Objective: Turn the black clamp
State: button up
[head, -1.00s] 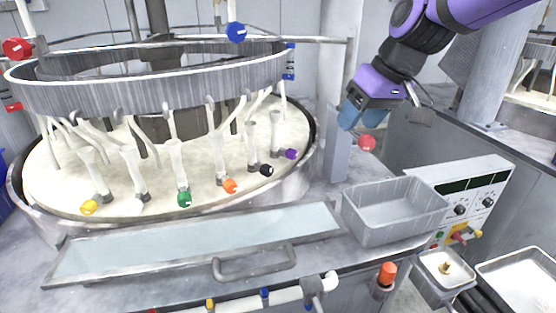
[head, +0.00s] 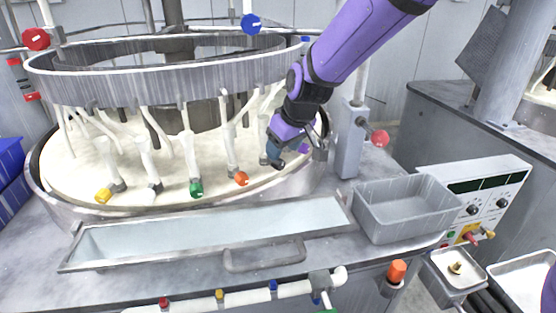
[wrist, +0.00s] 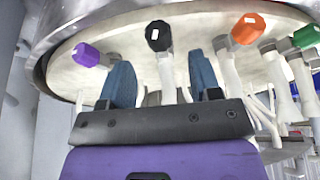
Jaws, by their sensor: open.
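The black clamp (wrist: 158,36) is a dark knob with a white mark, on a pale post at the rim of the round platen (wrist: 190,60). In the wrist view it lies just beyond and between the two blue fingers of my gripper (wrist: 162,75), which are apart with nothing held. In the head view my gripper (head: 274,150) reaches down over the platen's right front edge, and the black clamp (head: 278,164) shows only partly at its fingertips. I cannot tell whether a finger touches it.
The purple clamp (wrist: 86,54) is close on the left and the orange clamp (wrist: 248,28) on the right in the wrist view. A green clamp (wrist: 306,36) is farther right. A long trough (head: 200,235) and a grey bin (head: 408,208) stand in front of the platen.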

aim_at(280, 160)
jog(key=shift+x, duration=2.6)
jog(key=shift+c, duration=0.4)
jog(key=c, duration=0.8)
jog(key=shift+c, duration=0.2)
jog(key=shift+w+d+f+g+y, duration=0.1)
jog(key=shift+d+g+y, duration=0.1)
jog(key=shift+g+y, duration=0.4)
jog(key=shift+m+g+y, duration=0.3)
jog(key=shift+y, duration=0.1)
jog(key=shift+g+y, duration=0.4)
jog(key=shift+y, duration=0.2)
